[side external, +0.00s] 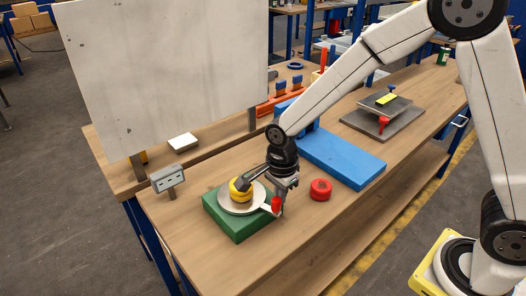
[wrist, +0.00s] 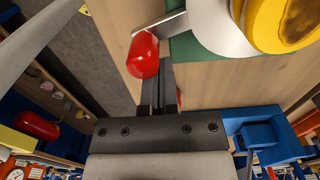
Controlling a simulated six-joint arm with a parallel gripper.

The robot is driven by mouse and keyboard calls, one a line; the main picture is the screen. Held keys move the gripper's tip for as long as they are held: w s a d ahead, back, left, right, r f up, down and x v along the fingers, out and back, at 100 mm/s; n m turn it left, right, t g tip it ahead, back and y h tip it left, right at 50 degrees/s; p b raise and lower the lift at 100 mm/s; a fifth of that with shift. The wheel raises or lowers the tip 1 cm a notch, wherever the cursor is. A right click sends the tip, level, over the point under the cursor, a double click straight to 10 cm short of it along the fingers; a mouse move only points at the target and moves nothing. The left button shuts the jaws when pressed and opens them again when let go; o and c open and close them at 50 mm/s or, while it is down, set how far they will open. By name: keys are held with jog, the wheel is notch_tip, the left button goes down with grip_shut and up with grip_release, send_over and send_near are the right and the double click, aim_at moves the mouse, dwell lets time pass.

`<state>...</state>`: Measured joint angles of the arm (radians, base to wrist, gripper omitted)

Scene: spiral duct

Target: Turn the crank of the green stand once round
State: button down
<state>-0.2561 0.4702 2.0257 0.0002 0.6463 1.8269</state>
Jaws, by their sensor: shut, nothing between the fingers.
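The green stand (side external: 238,229) sits on the workbench and bears a pale round plate (side external: 228,207) with a yellow hub (side external: 240,188). The crank's flat metal arm (side external: 266,208) reaches right to an upright red handle (side external: 276,205). In the wrist view the red handle (wrist: 143,54) is at the tip of the grey arm (wrist: 165,24), left of the yellow hub (wrist: 285,22). My gripper (side external: 281,193) points down close to the handle; its fingers (wrist: 156,90) are shut and empty. The handle partly covers the fingertips, so I cannot tell whether they touch it.
A red round piece (side external: 320,189) stands on the bench just right of my gripper. A blue base plate (side external: 345,162) and a grey stand with a red handle (side external: 384,126) lie farther back. A small display (side external: 168,178) and a large white board (side external: 165,70) stand left and behind.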

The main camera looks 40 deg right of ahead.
jog(key=shift+s+a, duration=0.1)
jog(key=shift+a, duration=0.1)
jog(key=shift+s+a, duration=0.35)
jog(key=shift+a, duration=0.5)
jog(key=shift+w+d, duration=0.1)
jog(key=shift+d, duration=0.05)
jog(key=shift+w+d, duration=0.3)
jog(key=shift+d, duration=0.3)
jog(key=shift+w+d, duration=0.25)
jog(key=shift+d, duration=0.35)
notch_tip(320, 180, up, 8)
dwell(1.1)
